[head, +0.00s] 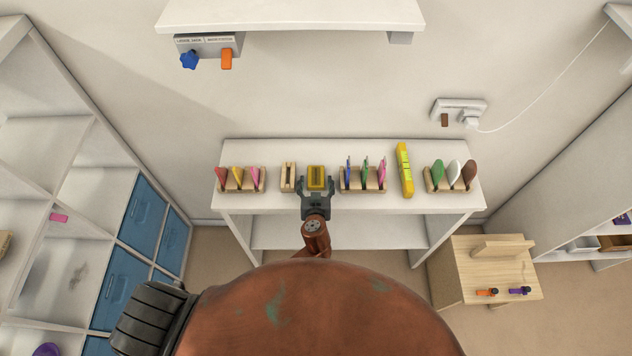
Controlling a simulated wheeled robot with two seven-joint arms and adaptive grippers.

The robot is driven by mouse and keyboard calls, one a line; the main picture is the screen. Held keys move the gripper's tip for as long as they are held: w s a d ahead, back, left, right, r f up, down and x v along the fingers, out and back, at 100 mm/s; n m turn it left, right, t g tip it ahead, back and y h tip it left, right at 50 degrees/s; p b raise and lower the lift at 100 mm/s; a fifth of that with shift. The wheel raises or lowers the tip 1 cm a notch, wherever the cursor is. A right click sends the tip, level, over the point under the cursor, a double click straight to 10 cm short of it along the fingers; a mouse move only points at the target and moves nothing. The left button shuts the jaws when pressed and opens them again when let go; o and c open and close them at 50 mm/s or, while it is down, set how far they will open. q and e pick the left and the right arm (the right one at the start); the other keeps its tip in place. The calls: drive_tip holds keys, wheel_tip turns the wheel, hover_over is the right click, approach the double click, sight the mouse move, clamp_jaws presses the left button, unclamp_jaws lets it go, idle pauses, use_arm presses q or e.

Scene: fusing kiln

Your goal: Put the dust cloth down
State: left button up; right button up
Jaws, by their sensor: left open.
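A yellow rectangular thing (316,174), which looks like the folded dust cloth, is on the white shelf table (400,204) against the wall, near its middle. My left gripper (317,185) is open, with its fingers at either side of the near part of the yellow thing. I cannot tell whether the fingers touch it. The gripper and wrist hide its near edge. My right gripper is not in view.
Wooden racks with coloured pieces (242,187) (363,186) (450,187) stand on the table. A small wooden holder (288,177) and a yellow spirit level (404,170) are close by. A white overhead shelf (290,14) juts out above. A low wooden stand (460,290) is at right.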

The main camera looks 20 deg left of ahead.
use_arm(q)
drive_tip(key=shift+r+p, duration=0.25)
drive_tip(key=shift+p, duration=0.05)
drive_tip(key=b+v, duration=0.1)
drive_tip(key=v, duration=1.1)
drive_tip(key=shift+f, duration=0.2)
